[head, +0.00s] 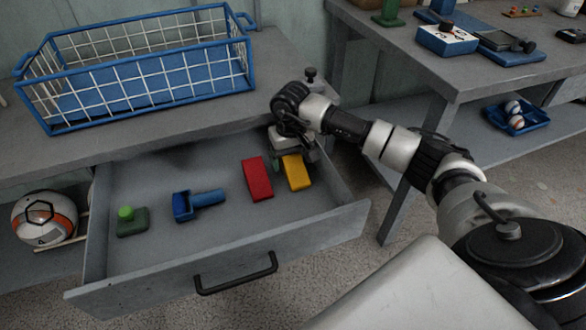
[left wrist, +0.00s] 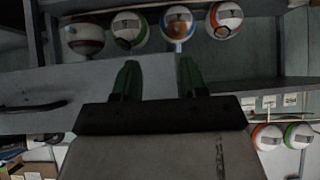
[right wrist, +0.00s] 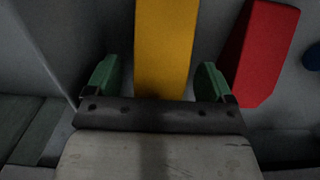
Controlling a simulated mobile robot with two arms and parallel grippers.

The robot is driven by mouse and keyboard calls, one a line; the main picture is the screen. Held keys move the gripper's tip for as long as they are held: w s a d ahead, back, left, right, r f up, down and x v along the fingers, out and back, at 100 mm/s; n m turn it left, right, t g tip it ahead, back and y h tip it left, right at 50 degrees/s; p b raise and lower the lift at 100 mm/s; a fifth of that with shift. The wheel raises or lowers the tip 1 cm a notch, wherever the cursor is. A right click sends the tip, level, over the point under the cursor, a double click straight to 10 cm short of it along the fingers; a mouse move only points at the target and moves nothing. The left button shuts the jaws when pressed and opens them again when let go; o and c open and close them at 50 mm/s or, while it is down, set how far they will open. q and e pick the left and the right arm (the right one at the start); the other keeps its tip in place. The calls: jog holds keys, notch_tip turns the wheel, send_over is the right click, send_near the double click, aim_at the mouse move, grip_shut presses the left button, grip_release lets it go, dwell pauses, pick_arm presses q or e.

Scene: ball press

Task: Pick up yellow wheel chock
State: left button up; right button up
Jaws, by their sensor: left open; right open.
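The yellow wheel chock (head: 297,173) lies in the open drawer, at the right end of the row of items. In the right wrist view the yellow wheel chock (right wrist: 166,45) extends between the green fingers of my right gripper (right wrist: 157,82), with a gap on each side. My right gripper (head: 296,157) is open over the chock's far end, which it partly hides in the head view. My left gripper (left wrist: 154,80) is open and empty in the left wrist view, facing a shelf with balls. It is not in the head view.
A red block (head: 257,179) lies just left of the yellow chock. A blue tool (head: 198,202) and a green piece (head: 132,221) lie further left in the drawer (head: 215,262). A blue wire basket (head: 140,75) stands on the bench above. A second table (head: 455,75) is at right.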

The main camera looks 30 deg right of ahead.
jog(key=shift+f, duration=0.7)
jog(key=shift+c, duration=0.3)
jog(key=c, duration=1)
jog(key=shift+r, duration=0.1)
